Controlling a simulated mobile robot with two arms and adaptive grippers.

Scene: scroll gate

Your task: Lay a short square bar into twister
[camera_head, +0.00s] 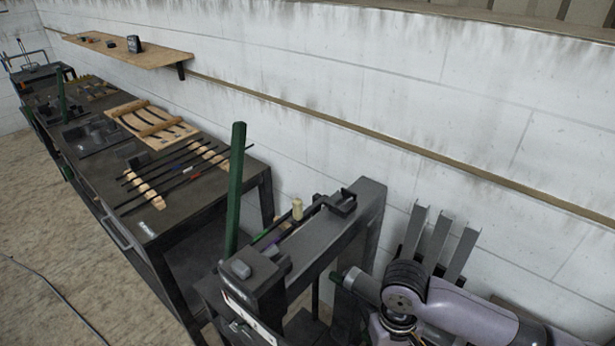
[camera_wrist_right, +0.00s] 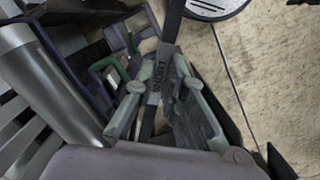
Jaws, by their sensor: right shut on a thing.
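In the right wrist view, my right gripper (camera_wrist_right: 158,82) is shut on a dark flat-sided bar (camera_wrist_right: 161,70) marked SHORT. The bar runs lengthwise between the fingers, with its upper end past the fingertips. In the head view, my right arm comes in at the lower right; its fingers and the held bar cannot be made out there. The twister (camera_head: 318,238) is a dark machine at the bottom middle, left of my right arm. A long green lever (camera_head: 235,190) stands nearly upright at its left side. My left gripper is not in view.
A dark workbench (camera_head: 100,165) at the left carries several dark rods (camera_head: 170,182) on wooden rests and a slotted wooden rack (camera_head: 150,125). A wooden shelf (camera_head: 120,48) hangs on the white wall. Grey upright channels (camera_head: 435,242) stand behind my right arm. The floor at left is mostly clear.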

